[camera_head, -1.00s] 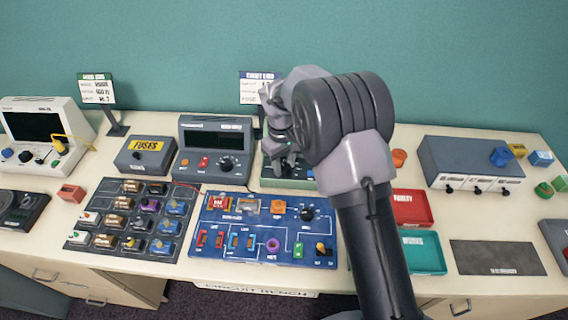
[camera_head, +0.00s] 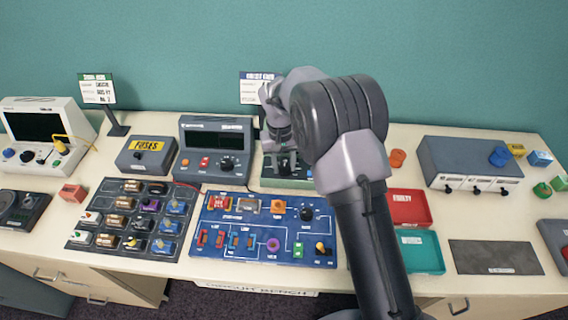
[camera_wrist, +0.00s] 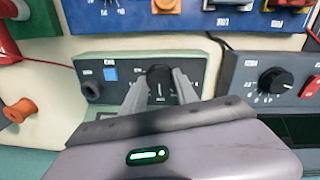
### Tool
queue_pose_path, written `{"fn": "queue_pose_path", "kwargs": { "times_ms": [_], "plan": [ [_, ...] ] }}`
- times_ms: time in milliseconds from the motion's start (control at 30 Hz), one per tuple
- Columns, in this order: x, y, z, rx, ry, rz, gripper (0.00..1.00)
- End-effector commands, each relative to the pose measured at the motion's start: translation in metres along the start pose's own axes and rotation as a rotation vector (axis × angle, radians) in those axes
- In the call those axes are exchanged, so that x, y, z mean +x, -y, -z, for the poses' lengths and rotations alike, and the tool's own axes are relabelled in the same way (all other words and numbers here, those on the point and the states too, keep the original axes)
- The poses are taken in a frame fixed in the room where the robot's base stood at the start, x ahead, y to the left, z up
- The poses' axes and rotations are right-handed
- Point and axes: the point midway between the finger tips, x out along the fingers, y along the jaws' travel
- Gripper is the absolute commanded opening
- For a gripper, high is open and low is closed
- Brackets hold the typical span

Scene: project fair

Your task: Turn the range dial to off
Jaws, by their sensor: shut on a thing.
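The range dial (camera_wrist: 160,80) is a black knob on a green-grey panel (camera_wrist: 108,91) in the wrist view. A short pale mark shows on the knob; I cannot read the labels around it. My gripper (camera_wrist: 160,87) has one finger on each side of the knob and is shut on it. In the head view my gripper (camera_head: 284,158) points down at the green box (camera_head: 278,182) behind the blue board. The dial is hidden there by my gripper.
The panel also bears a blue button (camera_wrist: 111,74) and a dark round socket (camera_wrist: 92,91). A grey meter (camera_head: 215,150) with its own knob stands close beside it. The blue circuit board (camera_head: 215,255) lies in front. Red (camera_head: 410,221) and teal trays (camera_head: 430,268) lie right.

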Motion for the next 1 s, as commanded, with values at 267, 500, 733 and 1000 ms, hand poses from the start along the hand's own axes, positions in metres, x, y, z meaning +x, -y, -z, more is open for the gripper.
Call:
{"fn": "queue_pose_path", "kwargs": {
  "times_ms": [267,500,733,1000],
  "plan": [
    [0.000,0.000,0.000,0.011,-0.001,0.000,0.00],
    [0.000,0.000,0.000,0.010,-0.001,0.000,0.47],
    [0.000,0.000,0.000,0.010,0.000,0.000,0.57],
    [-0.025,0.000,0.001,0.009,-0.003,0.000,0.57]
  ]
}}
